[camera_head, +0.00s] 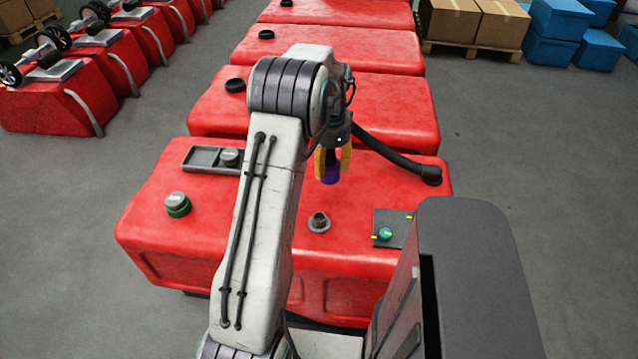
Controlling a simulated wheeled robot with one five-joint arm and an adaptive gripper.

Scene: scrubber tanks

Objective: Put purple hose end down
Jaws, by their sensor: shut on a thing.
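My gripper (332,166) is shut on the purple hose end (330,176). Its yellow fingers point down, and the purple end hangs above the nearest red tank (370,205). The black hose (385,150) runs from behind the gripper to a fitting at the tank's right side. A small grey port (319,222) stands on the tank top in front of and below the gripper, apart from the hose end. My arm hides part of the tank's left middle.
The tank top also holds a dark tray (203,158) with a grey round piece, a green-ringed cap (177,204), and a dark plate (386,240) bearing a green round part. More red tanks stand behind. Boxes (447,20) on a pallet are far right.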

